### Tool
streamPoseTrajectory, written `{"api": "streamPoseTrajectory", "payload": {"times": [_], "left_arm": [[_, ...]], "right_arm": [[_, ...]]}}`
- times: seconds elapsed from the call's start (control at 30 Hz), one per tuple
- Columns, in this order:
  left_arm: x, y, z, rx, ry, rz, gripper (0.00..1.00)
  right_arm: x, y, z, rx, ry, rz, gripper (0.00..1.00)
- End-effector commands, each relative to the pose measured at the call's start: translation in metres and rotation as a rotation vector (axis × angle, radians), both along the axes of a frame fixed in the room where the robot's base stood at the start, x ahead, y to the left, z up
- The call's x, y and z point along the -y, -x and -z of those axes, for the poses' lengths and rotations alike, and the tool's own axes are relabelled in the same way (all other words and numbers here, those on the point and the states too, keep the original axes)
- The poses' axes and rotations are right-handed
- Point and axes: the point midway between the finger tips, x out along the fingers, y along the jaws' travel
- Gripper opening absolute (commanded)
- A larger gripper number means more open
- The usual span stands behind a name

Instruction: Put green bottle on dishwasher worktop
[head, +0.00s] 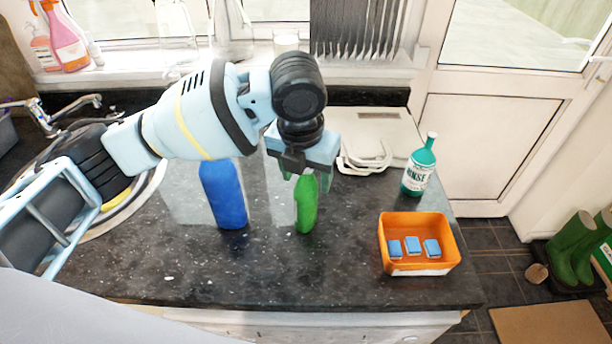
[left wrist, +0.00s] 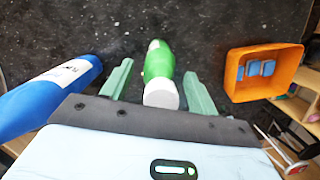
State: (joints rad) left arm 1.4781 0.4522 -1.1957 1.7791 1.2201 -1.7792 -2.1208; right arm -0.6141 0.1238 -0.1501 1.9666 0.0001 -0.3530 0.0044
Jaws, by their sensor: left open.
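A green bottle (head: 306,205) stands upright on the dark granite worktop (head: 260,265). In the left wrist view the green bottle (left wrist: 159,70), with its white cap, lies between the two open green fingers. My left gripper (head: 306,180) is right above the bottle in the head view, pointing down, with its fingers at either side of the bottle's top. The gripper (left wrist: 159,85) is open in the left wrist view, with a gap between each finger and the bottle. The bottle's top is partly hidden by the gripper in the head view. My right gripper is not in view.
A blue bottle (head: 224,195) stands close to the left of the green bottle. An orange tub (head: 419,262) with blue blocks sits to the right. A teal rinse bottle (head: 419,168) stands behind the tub. A sink is at the left. The front middle worktop is clear.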

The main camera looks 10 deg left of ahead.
Motion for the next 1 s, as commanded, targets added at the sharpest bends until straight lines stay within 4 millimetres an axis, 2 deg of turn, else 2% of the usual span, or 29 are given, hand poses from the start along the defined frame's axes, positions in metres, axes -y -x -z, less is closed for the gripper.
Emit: {"api": "streamPoseTrajectory", "payload": {"times": [0.3, 0.5, 0.7, 1.0], "left_arm": [[-0.001, 0.009, -0.064, 0.007, 0.001, 0.0, 0.59], [-0.002, 0.014, -0.095, 0.004, 0.001, 0.001, 0.59], [-0.003, 0.016, -0.11, 0.001, -0.001, 0.0, 0.59], [-0.003, 0.016, -0.112, -0.001, 0.0, 0.0, 0.59]], "right_arm": [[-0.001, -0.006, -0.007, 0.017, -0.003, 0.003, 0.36], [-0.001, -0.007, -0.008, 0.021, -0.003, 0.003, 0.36], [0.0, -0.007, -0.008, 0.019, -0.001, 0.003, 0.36], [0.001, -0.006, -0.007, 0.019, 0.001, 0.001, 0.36]]}}
